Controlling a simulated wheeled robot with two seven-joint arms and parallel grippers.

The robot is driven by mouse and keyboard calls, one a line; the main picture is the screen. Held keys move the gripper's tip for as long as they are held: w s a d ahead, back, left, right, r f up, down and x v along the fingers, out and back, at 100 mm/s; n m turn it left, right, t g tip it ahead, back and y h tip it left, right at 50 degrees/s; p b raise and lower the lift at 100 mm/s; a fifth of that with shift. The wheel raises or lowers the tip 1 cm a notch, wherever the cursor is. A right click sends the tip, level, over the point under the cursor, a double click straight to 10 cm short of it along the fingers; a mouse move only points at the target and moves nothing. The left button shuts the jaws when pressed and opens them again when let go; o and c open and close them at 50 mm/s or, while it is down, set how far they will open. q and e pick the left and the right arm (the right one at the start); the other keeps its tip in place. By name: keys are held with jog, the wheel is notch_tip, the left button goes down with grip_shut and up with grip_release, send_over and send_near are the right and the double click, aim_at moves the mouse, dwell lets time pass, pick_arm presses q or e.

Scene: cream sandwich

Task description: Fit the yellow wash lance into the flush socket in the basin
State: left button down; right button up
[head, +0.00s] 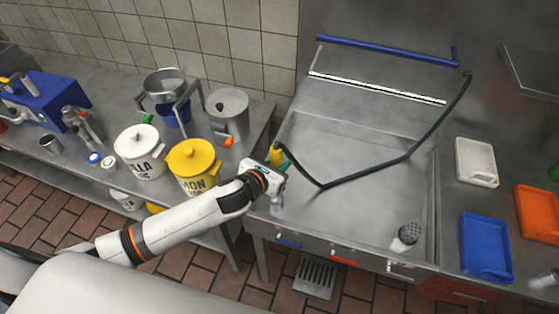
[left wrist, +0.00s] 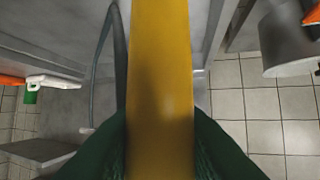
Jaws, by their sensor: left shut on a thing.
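The yellow wash lance (head: 277,154) shows as a short yellow piece at the left edge of the steel basin (head: 350,160), with a dark hose running from it. My left gripper (head: 278,168) is shut on the lance there. In the left wrist view the lance (left wrist: 160,80) is a broad yellow shaft between the dark green fingers (left wrist: 160,145). Its ends are out of that view. A grey fitting with a perforated top (head: 408,234) stands at the basin's front right; I cannot tell whether it is the flush socket. My right gripper is not in view.
A yellow pot (head: 192,160) and white pot (head: 138,150) stand left of the basin, close to my arm. Blue (head: 487,250), white and orange trays lie to the right.

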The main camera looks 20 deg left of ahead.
pick_arm(q)
notch_tip(320, 180, down, 6)
jog(key=b, duration=0.4)
jog(key=shift+r, duration=0.2)
dwell(0.4)
jog(key=shift+p, duration=0.8)
dwell(1.2)
jog(key=shift+f+b, duration=2.15)
jog(key=shift+f, duration=0.7)
jog(key=c, duration=1.1)
grip_release()
jog(key=shift+s, duration=0.1)
